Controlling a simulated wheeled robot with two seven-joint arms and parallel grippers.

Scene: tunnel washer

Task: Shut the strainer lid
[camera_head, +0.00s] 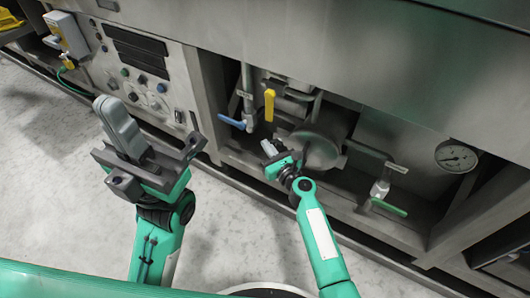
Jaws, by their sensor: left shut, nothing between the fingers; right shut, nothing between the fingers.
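A round grey, domed metal piece that looks like the strainer lid (322,152) sits in the open bay under the washer, among pipes. Whether it stands ajar or closed I cannot tell. My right gripper (267,147) is shut and empty, just left of this round piece. The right wrist overlaps the lid's lower left side, and I cannot tell whether they touch. My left gripper (108,106) is shut and empty, raised over the floor at the left, well away from the strainer.
A yellow valve handle (269,105) and a blue handle (231,122) are above and left of the lid. A green-handled valve (389,207) and a pressure gauge (456,156) are right. A control panel (140,75) stands at the left. The floor (240,235) in front is clear.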

